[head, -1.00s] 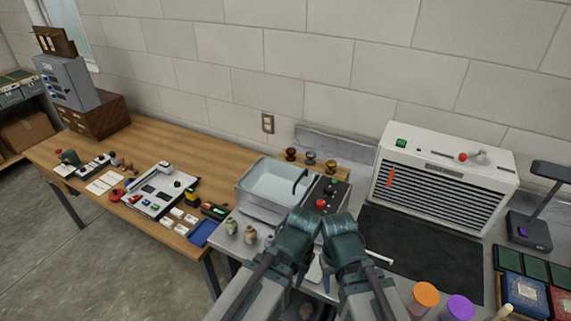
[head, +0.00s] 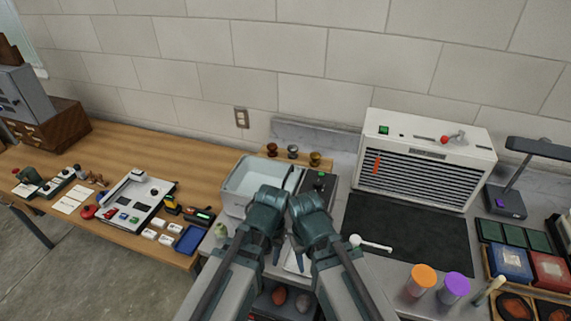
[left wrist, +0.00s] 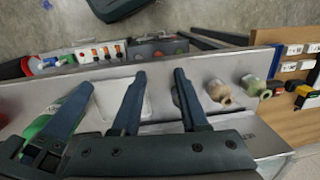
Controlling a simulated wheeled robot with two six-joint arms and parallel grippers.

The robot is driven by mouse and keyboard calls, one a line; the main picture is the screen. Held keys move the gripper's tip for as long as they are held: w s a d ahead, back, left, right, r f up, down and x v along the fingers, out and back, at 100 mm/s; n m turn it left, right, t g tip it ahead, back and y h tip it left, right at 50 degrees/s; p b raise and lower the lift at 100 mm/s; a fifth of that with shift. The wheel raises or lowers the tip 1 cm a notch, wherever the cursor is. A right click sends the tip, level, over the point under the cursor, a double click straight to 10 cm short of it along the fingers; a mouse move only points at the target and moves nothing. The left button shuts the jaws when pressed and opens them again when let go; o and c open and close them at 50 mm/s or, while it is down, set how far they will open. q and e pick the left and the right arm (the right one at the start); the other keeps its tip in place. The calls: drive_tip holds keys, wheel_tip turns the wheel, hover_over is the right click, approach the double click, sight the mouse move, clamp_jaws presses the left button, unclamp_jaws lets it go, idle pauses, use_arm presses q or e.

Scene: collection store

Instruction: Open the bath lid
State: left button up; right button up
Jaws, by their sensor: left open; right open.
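The bath (head: 235,205) is a pale metal basin with a light interior, on the bench where it meets the wooden table. A dark curved bar, perhaps a handle, shows at its right side. I cannot tell a separate lid or how it lies. My left gripper (head: 273,256) is open and empty in front of the bath, pointing down. In the left wrist view its two dark fingers (left wrist: 157,78) have nothing between them but the bench surface. My right gripper (head: 300,262) is close beside it, open, its fingers mostly hidden by its wrist. My arms hide the bath's near right corner.
Small vases (left wrist: 218,92) stand near the left gripper. A white louvred unit (head: 428,160) and black mat (head: 408,232) are to the right.

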use_arm(q)
drive_tip(key=w+d+r+h+p, duration=0.2)
drive_tip(key=w+r+p, duration=1.1)
drive_tip(key=w+r, duration=0.15)
wheel_tip(320, 180, up, 8)
drive_tip(key=h+p, duration=0.1)
drive_tip(key=p, duration=0.8)
hover_over(288, 173)
drive_tip(key=w+a, duration=0.1)
drive_tip(key=a, duration=0.2)
drive_tip(key=f+b, duration=0.4)
drive_tip(key=d+f+b, duration=0.1)
drive_tip(key=f+b, duration=0.4)
drive_tip(key=d+f+b, duration=0.1)
drive_tip(key=f+b, duration=0.3)
drive_tip(key=b, duration=0.1)
drive_tip(key=shift+s+d+f, duration=0.25)
drive_tip(key=shift+s+f, duration=0.05)
drive_tip(key=shift+s, duration=0.05)
clamp_jaws()
